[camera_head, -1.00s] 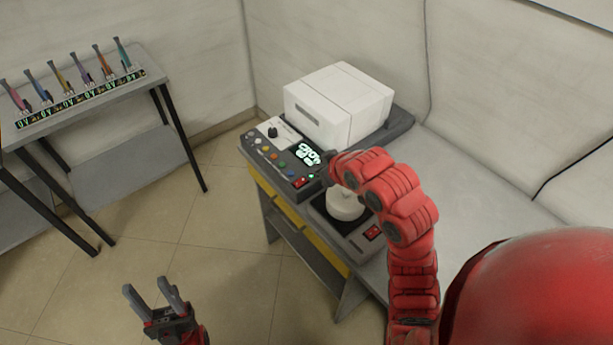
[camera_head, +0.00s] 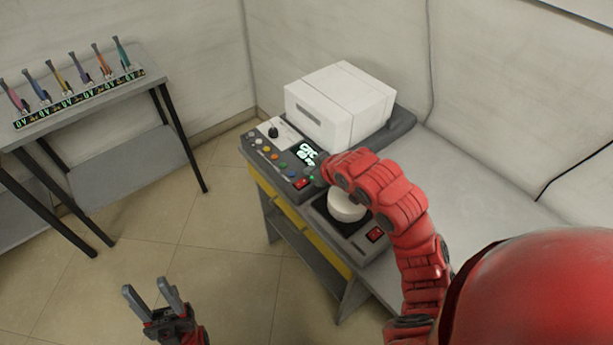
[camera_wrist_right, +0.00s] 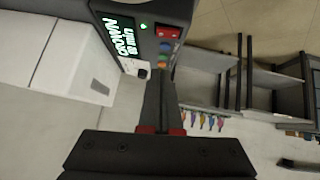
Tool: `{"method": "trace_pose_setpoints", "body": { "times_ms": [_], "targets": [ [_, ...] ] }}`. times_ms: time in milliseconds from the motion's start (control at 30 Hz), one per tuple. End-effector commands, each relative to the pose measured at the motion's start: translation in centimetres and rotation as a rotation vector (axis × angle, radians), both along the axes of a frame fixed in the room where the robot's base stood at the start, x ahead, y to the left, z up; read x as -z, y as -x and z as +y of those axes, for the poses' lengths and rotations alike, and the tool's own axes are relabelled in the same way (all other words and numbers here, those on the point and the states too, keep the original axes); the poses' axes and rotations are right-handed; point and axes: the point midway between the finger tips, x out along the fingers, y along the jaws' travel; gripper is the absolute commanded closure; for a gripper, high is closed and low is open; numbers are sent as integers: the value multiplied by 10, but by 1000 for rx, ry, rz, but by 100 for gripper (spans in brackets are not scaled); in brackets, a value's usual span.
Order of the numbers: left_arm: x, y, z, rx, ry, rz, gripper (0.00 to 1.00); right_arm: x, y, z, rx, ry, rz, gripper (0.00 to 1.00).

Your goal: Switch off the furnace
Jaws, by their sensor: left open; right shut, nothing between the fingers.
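The furnace (camera_head: 340,105) is a white box with a dark control panel in front, at the back of the bench in the head view. Its panel has a lit display (camera_head: 305,153), several coloured buttons, a red switch (camera_head: 303,183) and a green light (camera_head: 311,178). The red switch (camera_wrist_right: 168,32) and lit display (camera_wrist_right: 118,37) also show in the right wrist view. My right gripper (camera_wrist_right: 160,84) is shut and empty, its tips near the coloured buttons in that view; contact cannot be told. In the head view my right arm mostly hides it. My left gripper (camera_head: 149,289) is open and empty above the floor.
A dark device (camera_head: 352,252) with a round white top and its own red switch (camera_head: 375,235) sits beside the panel, below my right arm. A grey table (camera_head: 85,105) at left carries a row of coloured tools. Floor lies open between them.

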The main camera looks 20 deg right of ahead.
Motion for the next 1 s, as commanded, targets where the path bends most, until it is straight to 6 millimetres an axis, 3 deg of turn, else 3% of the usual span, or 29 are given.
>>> {"method": "trace_pose_setpoints", "body": {
  "times_ms": [267,500,1000],
  "targets": [
    [-12,0,0,0,0,0,50,33,-32,8,1,0,5,100],
    [-24,0,0,0,0,0,50,64,-32,3,2,-1,5,100],
    [-24,0,0,0,0,0,50,71,-34,2,3,-5,-1,100]
  ]
}}
